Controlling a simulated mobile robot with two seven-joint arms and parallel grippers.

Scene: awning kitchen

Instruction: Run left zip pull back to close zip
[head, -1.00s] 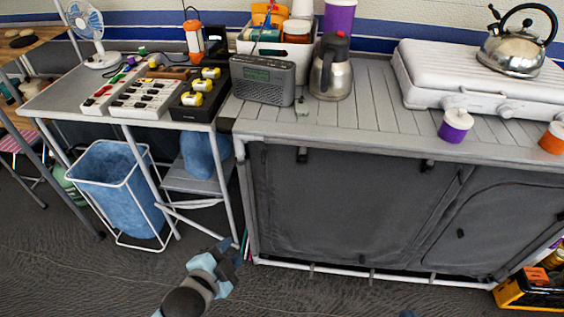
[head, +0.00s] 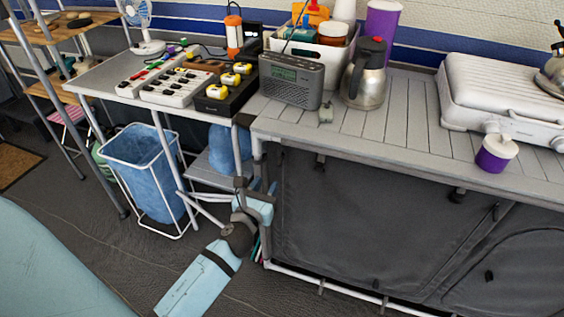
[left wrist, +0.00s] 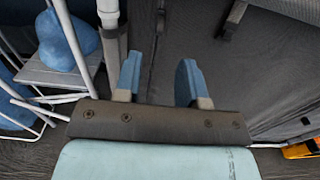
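The dark grey fabric front (head: 370,220) of the kitchen unit hangs below the slatted worktop, with a seam down its left edge. My left gripper (head: 262,188) is at that left edge, beside the unit's front left post. In the left wrist view my left gripper (left wrist: 160,82) is open, its two blue fingers apart with nothing held between them. A dark vertical seam (left wrist: 153,60) shows between the fingers, with a small dark tab (left wrist: 161,22) near its top. I cannot tell whether this tab is the left zip pull. My right gripper is out of view.
A pale post (left wrist: 110,30) stands just left of the left gripper. A blue laundry bin (head: 150,175) and a side table with switch boxes (head: 182,88) are to the left. The kettle jug (head: 365,75) and radio (head: 291,82) stand above on the worktop (head: 420,125).

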